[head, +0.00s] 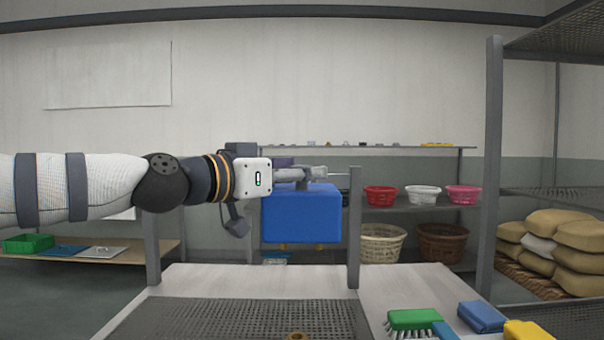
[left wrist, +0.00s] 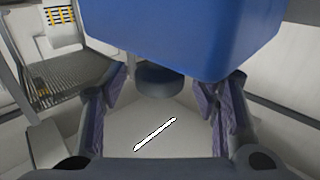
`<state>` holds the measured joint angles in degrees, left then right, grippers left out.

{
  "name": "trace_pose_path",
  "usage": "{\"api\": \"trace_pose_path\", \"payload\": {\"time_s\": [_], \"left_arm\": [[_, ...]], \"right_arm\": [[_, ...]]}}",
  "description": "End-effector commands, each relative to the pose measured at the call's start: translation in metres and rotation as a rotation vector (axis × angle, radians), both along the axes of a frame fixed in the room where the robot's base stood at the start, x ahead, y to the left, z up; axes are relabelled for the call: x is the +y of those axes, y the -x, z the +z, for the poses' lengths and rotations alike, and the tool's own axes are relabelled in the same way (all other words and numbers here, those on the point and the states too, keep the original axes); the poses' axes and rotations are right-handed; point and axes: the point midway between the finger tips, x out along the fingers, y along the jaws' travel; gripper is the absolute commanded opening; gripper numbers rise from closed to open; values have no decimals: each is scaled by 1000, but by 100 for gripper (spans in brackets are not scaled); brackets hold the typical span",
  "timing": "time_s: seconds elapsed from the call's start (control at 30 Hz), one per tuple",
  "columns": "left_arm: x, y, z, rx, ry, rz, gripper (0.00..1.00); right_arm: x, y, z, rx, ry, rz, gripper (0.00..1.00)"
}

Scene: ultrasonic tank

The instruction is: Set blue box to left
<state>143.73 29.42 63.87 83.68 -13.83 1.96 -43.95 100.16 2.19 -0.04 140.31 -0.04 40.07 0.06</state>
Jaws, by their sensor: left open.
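The blue box (head: 301,219) is upright in the middle of the head view, with small orange feet under it. It fills the top of the left wrist view (left wrist: 190,35). A dark round knob (left wrist: 158,82) shows at its edge there. My left gripper (head: 312,173) reaches in from the left, level with the top of the box. In the left wrist view its two fingers (left wrist: 167,105) are open, one on each side of the knob. Whether they touch it I cannot tell. My right gripper is out of view.
Grey posts (head: 354,230) stand close to the box. A perforated grate (head: 250,318) lies in front. A green brush (head: 414,319), a blue block (head: 481,316) and a yellow one (head: 527,331) lie at the front right. Shelves with baskets (head: 381,243) stand behind.

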Motion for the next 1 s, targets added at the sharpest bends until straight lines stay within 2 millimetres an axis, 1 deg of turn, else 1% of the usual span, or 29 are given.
{"api": "trace_pose_path", "payload": {"time_s": [0.1,0.33,0.37,0.4,0.47,0.5,0.6,0.77,0.83,0.97,1.0], "left_arm": [[-7,-6,0,1,1,-1,55],[-7,-7,1,0,1,0,55],[-7,-7,1,0,1,0,53],[-7,-7,1,0,1,0,44],[-7,-7,1,0,1,0,30],[-7,-7,1,0,1,0,21],[-7,-7,1,0,1,0,0],[-7,-7,0,0,1,0,0],[-3,-7,0,0,1,0,0],[12,-8,-2,4,2,2,0],[21,-9,-3,4,3,4,0]], "right_arm": [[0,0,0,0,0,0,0],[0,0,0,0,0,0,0],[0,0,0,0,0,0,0],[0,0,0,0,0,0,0],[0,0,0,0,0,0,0],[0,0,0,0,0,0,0],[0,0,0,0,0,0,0],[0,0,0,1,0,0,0],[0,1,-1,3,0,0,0],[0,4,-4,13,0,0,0],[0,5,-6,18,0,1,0]]}}
